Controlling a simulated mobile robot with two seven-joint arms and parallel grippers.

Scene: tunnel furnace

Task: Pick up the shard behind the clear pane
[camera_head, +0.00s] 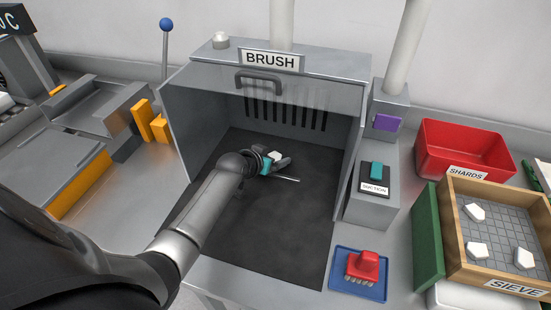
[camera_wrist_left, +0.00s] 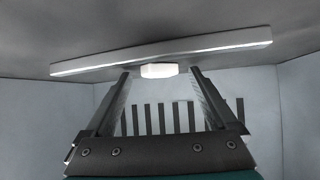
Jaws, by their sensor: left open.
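The clear pane (camera_head: 300,90) with a dark handle fronts the grey booth labelled BRUSH. My left arm reaches into the booth behind and below it. My left gripper (camera_head: 290,172) is open over the dark floor. A small white shard (camera_head: 274,155) shows beside its fingers. In the left wrist view a white block (camera_wrist_left: 160,70), likely that shard, sits at the gap between the fingertips of my left gripper (camera_wrist_left: 160,76), close to a long pale bar (camera_wrist_left: 215,48). Contact with the fingers cannot be told. My right gripper is not in view.
The booth's back wall has dark slots (camera_head: 285,112). Right of the booth are a teal SUCTION switch (camera_head: 376,169), a red brush (camera_head: 363,266) on a blue tray, a red SHARDS bin (camera_head: 430,150) and a wooden SIEVE box (camera_head: 455,225) holding white shards. The booth's front floor is clear.

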